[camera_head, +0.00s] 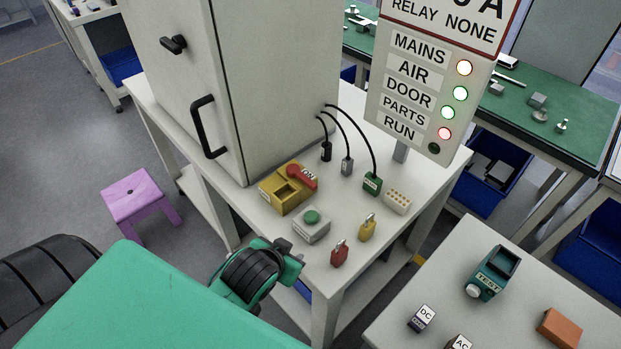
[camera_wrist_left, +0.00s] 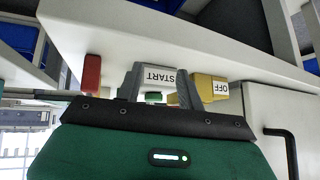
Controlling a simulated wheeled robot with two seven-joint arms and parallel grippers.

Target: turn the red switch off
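An ON label shows by the handle. In the left wrist view the yellow box (camera_wrist_left: 205,82) shows an OFF label on its side, and the red handle is not visible there. My left gripper (camera_head: 290,254) is at the table's front edge, in front of the green-button box and apart from the switch. In the wrist view its grey fingers (camera_wrist_left: 160,92) stand apart with nothing held between them. My right gripper is out of view.
A grey START box with a green button (camera_head: 312,226) stands between my left gripper and the switch. A red padlock (camera_head: 339,254) and a yellow padlock (camera_head: 367,228) are to the right. The cabinet handle (camera_head: 207,127) juts out. Plugs with black cables (camera_head: 372,184) stand behind.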

